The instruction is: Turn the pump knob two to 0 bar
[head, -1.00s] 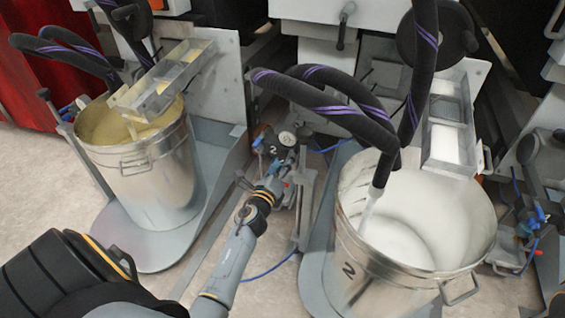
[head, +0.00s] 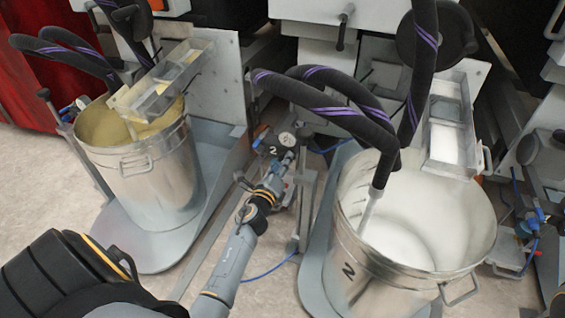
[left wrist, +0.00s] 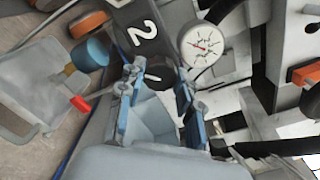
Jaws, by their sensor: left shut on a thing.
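The pump unit marked 2 (head: 274,151) stands between the two buckets, with a round white pressure gauge (head: 286,139) on it. In the left wrist view the dark block with the white 2 (left wrist: 143,32) and the gauge (left wrist: 203,45) show close up; the gauge's figures are too small to read. A black round knob (left wrist: 160,76) sits below the block. My left gripper (head: 286,163) reaches the unit from the front. In the left wrist view its blue fingers (left wrist: 157,88) are on both sides of the knob, shut on it. My right gripper is not in view.
A metal bucket of white liquid (head: 473,255) stands at right, and one of yellowish liquid (head: 160,200) at left. Thick black hoses (head: 325,108) hang over the buckets. A blue cup-like part (left wrist: 91,53) and a red-tipped part (left wrist: 80,103) lie close beside the gripper.

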